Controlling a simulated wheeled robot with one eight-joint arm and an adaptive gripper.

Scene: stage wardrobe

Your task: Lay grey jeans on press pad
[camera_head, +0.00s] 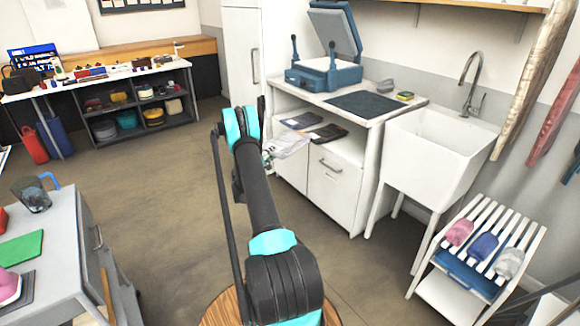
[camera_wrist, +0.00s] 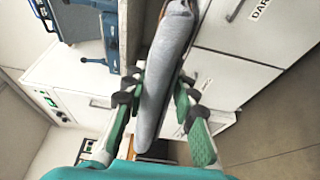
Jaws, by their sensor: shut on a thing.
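The grey jeans, a folded light grey bundle (camera_wrist: 168,60), run lengthwise between the green fingers of my gripper (camera_wrist: 156,98) in the wrist view. The fingers are shut on them. In the head view a pale grey bundle (camera_head: 288,144) shows beside the end of my arm, in front of the white cabinet; my arm hides most of the gripper there. The blue press (camera_head: 307,80) stands on the counter with its lid (camera_head: 336,30) raised. Its pale press pad (camera_head: 322,63) looks bare. The jeans are apart from the pad, lower and nearer.
Folded dark clothes (camera_head: 328,133) lie on the open shelf under the counter. A dark mat (camera_head: 362,104) lies right of the press, beside a white sink (camera_head: 440,150). A slatted rack (camera_head: 490,240) stands at right, a grey table (camera_head: 50,250) at left. The floor between is clear.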

